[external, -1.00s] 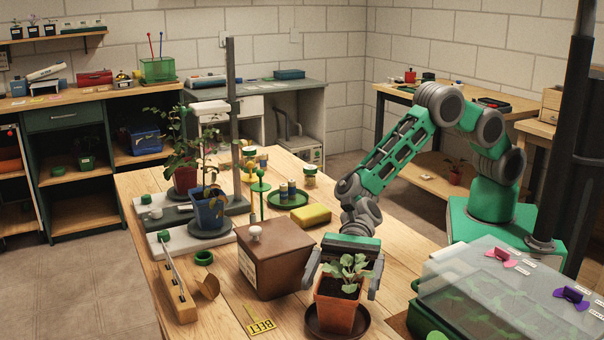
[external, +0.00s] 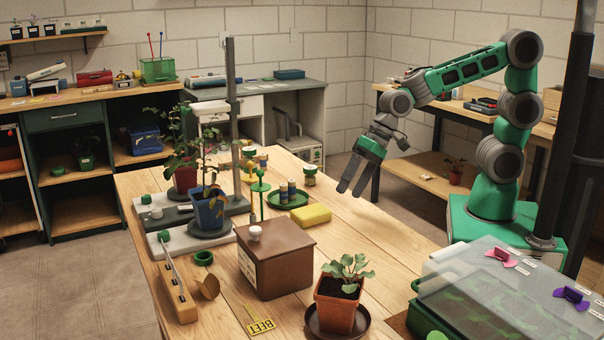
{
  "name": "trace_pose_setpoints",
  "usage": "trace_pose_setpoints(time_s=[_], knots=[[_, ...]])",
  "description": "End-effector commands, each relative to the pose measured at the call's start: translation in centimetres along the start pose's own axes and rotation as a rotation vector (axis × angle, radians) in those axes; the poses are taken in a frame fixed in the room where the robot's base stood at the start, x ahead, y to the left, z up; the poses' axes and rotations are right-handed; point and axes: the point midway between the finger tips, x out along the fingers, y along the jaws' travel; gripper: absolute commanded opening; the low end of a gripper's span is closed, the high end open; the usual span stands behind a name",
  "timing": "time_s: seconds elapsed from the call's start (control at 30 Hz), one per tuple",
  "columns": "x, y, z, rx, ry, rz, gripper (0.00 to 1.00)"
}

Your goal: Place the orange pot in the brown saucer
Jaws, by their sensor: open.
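The orange pot (external: 334,313) holds dark soil and a small leafy seedling. It stands upright in the brown saucer (external: 364,328) at the front of the wooden table. The saucer's rim shows around the pot's base, and the pot looks to sit a little to the left in it. My gripper (external: 352,192) is open and empty. It is raised well behind and above the pot, near the table's far right edge, with its fingers pointing down and left. Nothing touches the pot except the saucer.
A brown box (external: 276,263) with a white knob stands left of the pot. A yellow sponge (external: 310,215) and a green tray (external: 286,204) lie farther back. A clear-lidded seedling tray (external: 505,300) stands at the right. The table's right side between sponge and pot is clear.

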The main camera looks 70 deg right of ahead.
Motion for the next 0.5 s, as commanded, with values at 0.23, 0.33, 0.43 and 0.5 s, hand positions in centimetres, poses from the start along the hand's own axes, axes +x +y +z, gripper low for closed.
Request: trace_pose_setpoints(time_s=[0.23,0.33,0.43,0.5], knots=[[-8.0,17.6,5.2,-0.339,-0.126,0.377,0.93],[-8.8,19.3,6.4,-0.375,-0.165,0.407,0.93],[-8.8,19.4,6.5,-0.381,-0.17,0.409,0.93],[-8.8,19.3,6.5,-0.382,-0.17,0.408,0.93]])
